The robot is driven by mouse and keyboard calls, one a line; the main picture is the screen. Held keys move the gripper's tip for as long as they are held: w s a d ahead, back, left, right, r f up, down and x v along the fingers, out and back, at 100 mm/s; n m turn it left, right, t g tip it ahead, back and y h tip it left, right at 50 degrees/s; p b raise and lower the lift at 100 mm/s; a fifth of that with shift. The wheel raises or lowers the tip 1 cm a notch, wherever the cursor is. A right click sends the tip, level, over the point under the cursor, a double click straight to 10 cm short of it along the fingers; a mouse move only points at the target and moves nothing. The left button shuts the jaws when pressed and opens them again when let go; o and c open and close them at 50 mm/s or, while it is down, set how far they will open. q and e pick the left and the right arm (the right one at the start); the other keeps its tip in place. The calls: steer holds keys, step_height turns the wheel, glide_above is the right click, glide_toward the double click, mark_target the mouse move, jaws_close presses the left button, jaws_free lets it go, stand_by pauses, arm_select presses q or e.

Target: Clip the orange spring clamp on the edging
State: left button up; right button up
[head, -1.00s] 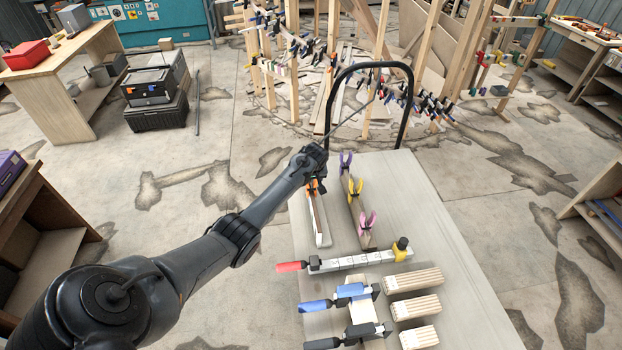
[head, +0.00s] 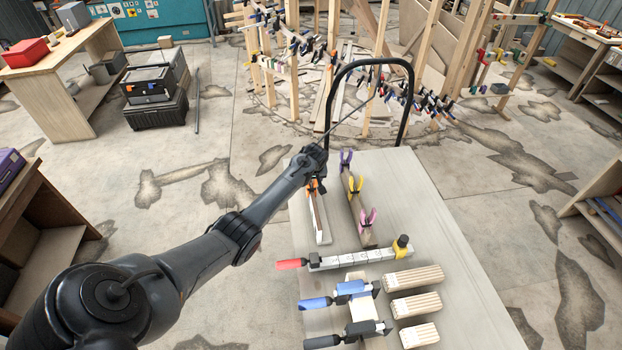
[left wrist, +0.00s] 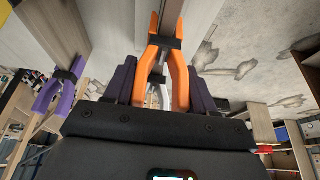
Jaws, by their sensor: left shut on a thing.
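The orange spring clamp (left wrist: 170,60) is between the dark fingers of my left gripper (left wrist: 150,85), which is shut on it. Its jaws point away from the gripper and lie either side of a thin strip at the top of the left wrist view; whether they grip it is unclear. In the head view my left gripper (head: 316,180) is at the far end of the edging (head: 320,222), a narrow wood and white piece along the cart's left side. Only a bit of orange clamp (head: 312,186) shows there, mostly hidden by the wrist. My right gripper is not in view.
A board (head: 356,212) beside the edging carries purple (head: 346,160), yellow and pink (head: 367,217) spring clamps. A red-handled bar clamp (head: 345,259), two other clamps and wood blocks (head: 413,277) lie nearer. The cart's right side (head: 440,220) is clear; a black handle (head: 405,100) rises behind.

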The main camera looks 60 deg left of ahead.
arm_select(q)
steer(key=o, duration=1.3)
steer(key=shift+o, duration=0.2)
steer(key=shift+r, duration=0.1)
steer(key=shift+d+r, duration=0.25)
steer(key=shift+r, duration=0.3)
steer(key=v, duration=0.9)
steer(key=shift+r, duration=0.2)
steer(key=shift+s+d, duration=0.1)
